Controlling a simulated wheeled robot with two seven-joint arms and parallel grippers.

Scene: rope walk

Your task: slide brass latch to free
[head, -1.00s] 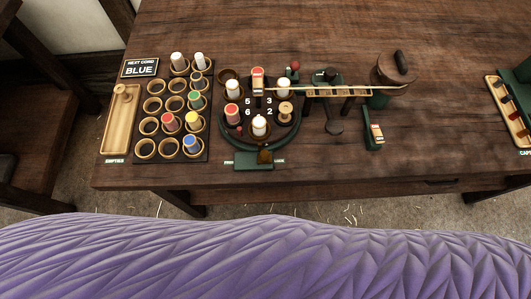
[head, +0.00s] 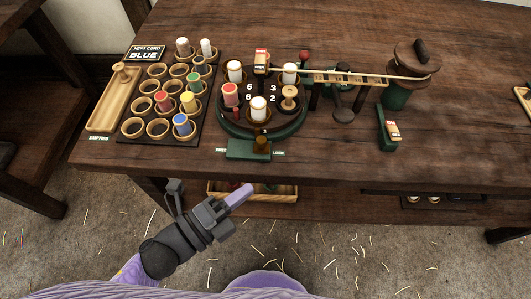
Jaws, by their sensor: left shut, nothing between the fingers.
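The brass latch (head: 262,143) stands on a green block (head: 244,150) at the front of the round green turntable (head: 222,129). The block has a FREE label at its left end and a LOCK label at its right end. The latch sits toward the LOCK end. My left gripper (head: 248,188) is shut and empty. It is in front of the table's front edge, below the latch in the picture and apart from it. My right gripper is not in view.
The turntable carries several bobbins, with a wooden rail (head: 350,79) running from it toward a green-based reel (head: 396,95). A bobbin rack (head: 158,142) and an empties tray (head: 104,112) are at left. A low tray (head: 285,195) shows under the table edge. The table's right side is mostly clear.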

